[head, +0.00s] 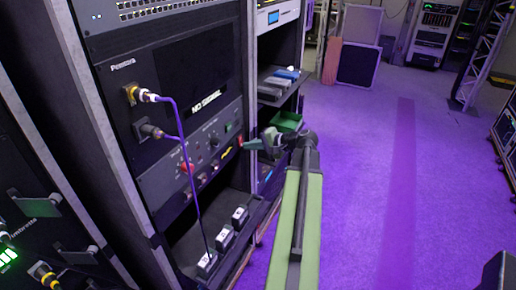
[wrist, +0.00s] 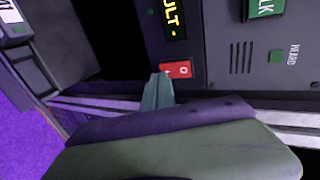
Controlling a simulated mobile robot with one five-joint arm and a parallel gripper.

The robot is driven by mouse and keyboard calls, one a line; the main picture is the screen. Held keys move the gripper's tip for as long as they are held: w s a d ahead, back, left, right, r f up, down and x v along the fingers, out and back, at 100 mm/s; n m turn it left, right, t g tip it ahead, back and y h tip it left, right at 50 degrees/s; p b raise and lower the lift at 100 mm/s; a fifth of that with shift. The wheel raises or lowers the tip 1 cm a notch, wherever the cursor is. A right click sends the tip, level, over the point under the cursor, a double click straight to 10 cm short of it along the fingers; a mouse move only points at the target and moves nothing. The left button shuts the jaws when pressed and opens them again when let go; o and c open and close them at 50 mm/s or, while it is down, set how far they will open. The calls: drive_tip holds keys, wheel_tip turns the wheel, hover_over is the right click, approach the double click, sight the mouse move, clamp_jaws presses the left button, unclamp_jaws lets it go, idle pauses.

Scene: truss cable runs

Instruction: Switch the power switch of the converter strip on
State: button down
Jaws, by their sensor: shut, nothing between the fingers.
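A red rocker switch (wrist: 178,69) with a small pale mark sits on a dark panel (wrist: 225,60) in the wrist view. A yellow-lettered display is beside it. I cannot read a label naming this panel as the converter strip, nor tell the switch's position. My gripper (wrist: 161,80) is shut and empty, its fingertips at the left edge of the red switch and partly over it; I cannot tell whether they touch. In the head view my gripper (head: 248,144) reaches left to the right end of the rack's lower control panel (head: 160,184). The switch is hard to make out there.
A green button (wrist: 265,8) and a vent lie on the same panel. A screen reading "NO SIGNAL" (head: 195,73) is above it. A purple cable (head: 187,165) hangs down the rack front. A green bin (head: 287,121) is behind my gripper. Purple floor (head: 360,190) is open at right.

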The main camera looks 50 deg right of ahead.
drive_tip(key=shift+w, duration=0.1)
idle(0.6)
drive_tip(key=shift+r+p, duration=0.75)
drive_tip(key=shift+r, duration=0.1)
drive_tip(key=shift+f, duration=0.1)
drive_tip(key=s+d+r+p, duration=0.1)
drive_tip(key=s+d, duration=0.2)
drive_tip(key=s, duration=1)
drive_tip(key=shift+s+d+r, duration=0.15)
drive_tip(key=shift+s, duration=0.15)
